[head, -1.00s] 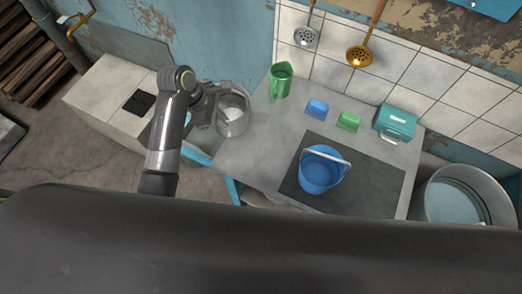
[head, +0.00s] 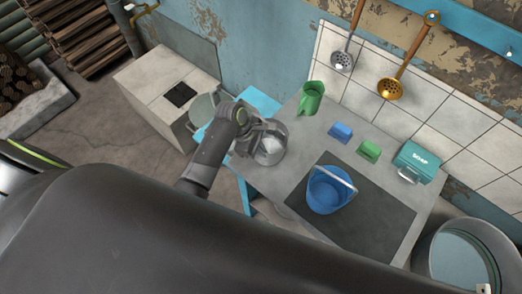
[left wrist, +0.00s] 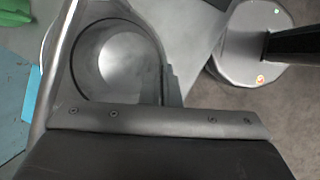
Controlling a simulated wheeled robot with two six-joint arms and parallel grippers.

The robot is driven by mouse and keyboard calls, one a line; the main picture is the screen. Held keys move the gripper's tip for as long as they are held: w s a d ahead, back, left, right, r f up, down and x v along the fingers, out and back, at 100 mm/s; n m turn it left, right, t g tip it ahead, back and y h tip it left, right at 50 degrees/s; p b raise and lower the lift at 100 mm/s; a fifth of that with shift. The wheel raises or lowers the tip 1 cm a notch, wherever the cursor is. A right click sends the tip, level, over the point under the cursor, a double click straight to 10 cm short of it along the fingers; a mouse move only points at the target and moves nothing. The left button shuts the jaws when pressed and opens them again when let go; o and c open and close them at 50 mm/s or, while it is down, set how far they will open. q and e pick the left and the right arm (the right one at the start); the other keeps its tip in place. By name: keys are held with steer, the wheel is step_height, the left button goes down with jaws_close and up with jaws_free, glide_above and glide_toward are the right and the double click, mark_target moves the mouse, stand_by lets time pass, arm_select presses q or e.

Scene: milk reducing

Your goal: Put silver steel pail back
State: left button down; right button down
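The silver steel pail (head: 268,151), open at the top, is at the left edge of the grey table in the head view. My left gripper (head: 252,138) is at its left rim and appears shut on it. In the left wrist view the round mouth and inside of the pail (left wrist: 112,58) show right at the gripper, but the finger contact is partly hidden. I cannot tell whether its bottom touches the tabletop. My right gripper is not in view.
The grey table (head: 318,128) holds a green pitcher (head: 311,98), blue block (head: 341,132), green block (head: 369,150), teal soap box (head: 416,162) and blue bucket (head: 328,192) on a dark mat. A grey pot (head: 205,104) stands left, by a blue surface (head: 261,102). Ladles hang behind.

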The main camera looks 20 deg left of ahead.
arm_select(q)
steer(key=shift+a+f, duration=0.1)
steer(key=shift+f, duration=0.65)
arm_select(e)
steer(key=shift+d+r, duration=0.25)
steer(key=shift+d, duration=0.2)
arm_select(q)
steer(key=shift+f, duration=0.1)
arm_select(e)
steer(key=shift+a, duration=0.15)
arm_select(q)
steer(key=c, duration=1.7)
jaws_free()
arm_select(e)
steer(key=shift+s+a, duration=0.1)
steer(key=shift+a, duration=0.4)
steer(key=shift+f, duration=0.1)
